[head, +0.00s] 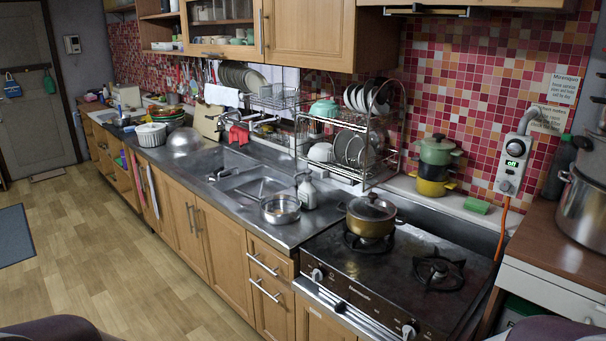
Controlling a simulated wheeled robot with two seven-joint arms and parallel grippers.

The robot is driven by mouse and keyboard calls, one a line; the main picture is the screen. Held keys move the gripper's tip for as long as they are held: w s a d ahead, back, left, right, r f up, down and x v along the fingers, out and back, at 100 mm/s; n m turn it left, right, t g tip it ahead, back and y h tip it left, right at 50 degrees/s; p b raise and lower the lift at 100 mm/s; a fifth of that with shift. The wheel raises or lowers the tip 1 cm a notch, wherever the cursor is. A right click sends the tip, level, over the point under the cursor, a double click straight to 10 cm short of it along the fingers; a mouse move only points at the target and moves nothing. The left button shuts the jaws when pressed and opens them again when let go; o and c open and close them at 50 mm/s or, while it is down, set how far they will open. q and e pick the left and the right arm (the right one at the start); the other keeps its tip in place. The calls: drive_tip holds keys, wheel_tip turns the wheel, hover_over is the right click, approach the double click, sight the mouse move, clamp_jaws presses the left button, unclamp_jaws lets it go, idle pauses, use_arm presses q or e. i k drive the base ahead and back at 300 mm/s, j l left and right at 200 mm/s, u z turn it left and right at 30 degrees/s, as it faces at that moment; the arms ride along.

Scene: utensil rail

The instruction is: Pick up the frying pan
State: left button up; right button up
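A round, shallow steel pan (280,211) sits on the steel counter between the sink and the stove. What looks like a thin handle points from it towards the sink. It is the thing most like a frying pan here, but I cannot be sure that it is one. A brass-coloured pot (369,226) with a glass lid stands on the stove's back left burner. Neither gripper is in view. Only dark rounded shapes, probably parts of my arms, show at the bottom corners.
A soap bottle (307,192) stands close behind the steel pan. A wire dish rack (347,150) with plates rises behind it. The sink (215,165) lies to the left. The stove's front right burner (438,271) is empty. The wooden floor (120,240) is open at left.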

sight(278, 210)
drive_tip(key=i+j+z, duration=0.3)
drive_tip(key=i+j, duration=0.25)
drive_tip(key=i, duration=0.25)
drive_tip(key=i+j+z, duration=0.25)
drive_tip(key=i+j, duration=0.45)
drive_tip(key=i+j+z, duration=0.3)
drive_tip(key=i+j, duration=0.4)
drive_tip(key=j, duration=0.2)
